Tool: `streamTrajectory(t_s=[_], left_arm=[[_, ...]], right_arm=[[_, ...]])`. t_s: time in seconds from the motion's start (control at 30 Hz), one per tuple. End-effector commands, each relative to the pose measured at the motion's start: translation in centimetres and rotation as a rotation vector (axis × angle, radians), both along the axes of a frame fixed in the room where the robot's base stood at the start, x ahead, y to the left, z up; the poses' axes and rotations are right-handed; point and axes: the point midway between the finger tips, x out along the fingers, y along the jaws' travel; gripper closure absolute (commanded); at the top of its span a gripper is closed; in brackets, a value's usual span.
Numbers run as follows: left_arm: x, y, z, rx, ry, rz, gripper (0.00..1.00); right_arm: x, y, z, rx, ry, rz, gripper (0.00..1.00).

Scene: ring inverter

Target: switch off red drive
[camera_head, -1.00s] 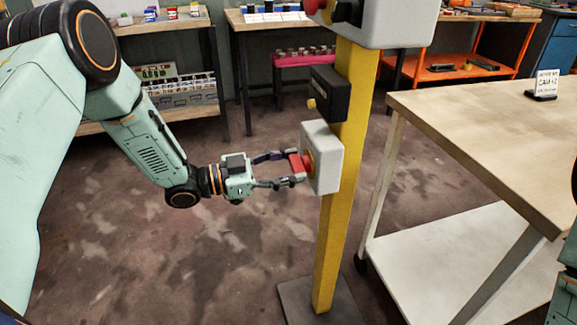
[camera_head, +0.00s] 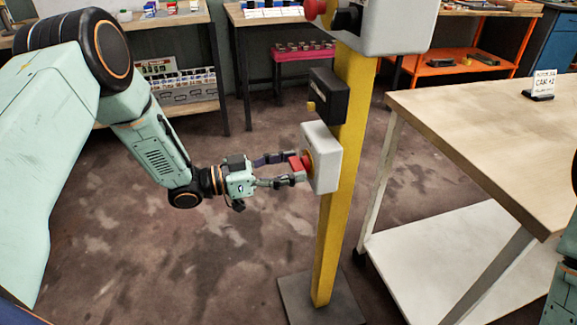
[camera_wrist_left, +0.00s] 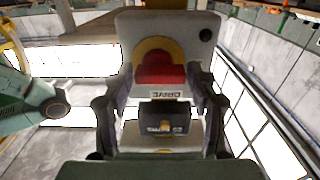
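The red drive knob (camera_head: 295,162) sits on a yellow backing on the left face of a light grey box (camera_head: 327,160), fixed to a yellow post. In the left wrist view the red knob (camera_wrist_left: 160,68) has an upside-down DRIVE label below it. My left gripper (camera_head: 297,167) is at the knob, with one finger on either side. In the left wrist view its fingers (camera_wrist_left: 159,100) stand wide apart, with gaps beside the knob; contact is not clear. My right gripper is out of view.
A black box with a small yellow part (camera_head: 327,97) is mounted above the knob's box. Higher on the post (camera_head: 336,240) is a bigger grey box (camera_head: 385,25) with another red knob. A wooden-topped table (camera_head: 480,130) stands close on the right. The floor at left is clear.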

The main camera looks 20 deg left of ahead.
Motion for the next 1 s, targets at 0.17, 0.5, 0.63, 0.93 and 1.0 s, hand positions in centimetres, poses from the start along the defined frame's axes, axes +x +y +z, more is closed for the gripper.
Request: streamTrajectory(t_s=[0.17, 0.5, 0.63, 0.93, 1.0], left_arm=[[0.0, 0.0, 0.0, 0.001, -0.002, 0.000, 0.26], [-0.1, 0.3, 0.0, 0.001, -0.002, 0.002, 0.26], [-0.7, 1.5, 0.1, 0.000, -0.002, 0.006, 0.26], [-3.5, 5.5, 0.1, -0.002, -0.002, 0.007, 0.26], [-4.1, 6.4, 0.1, -0.001, -0.002, 0.006, 0.26]], right_arm=[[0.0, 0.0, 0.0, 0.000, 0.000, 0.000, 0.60], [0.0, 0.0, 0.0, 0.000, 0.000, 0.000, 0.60], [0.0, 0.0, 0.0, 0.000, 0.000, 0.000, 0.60], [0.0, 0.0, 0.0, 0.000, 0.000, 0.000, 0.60], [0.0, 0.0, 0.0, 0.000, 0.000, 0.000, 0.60]])
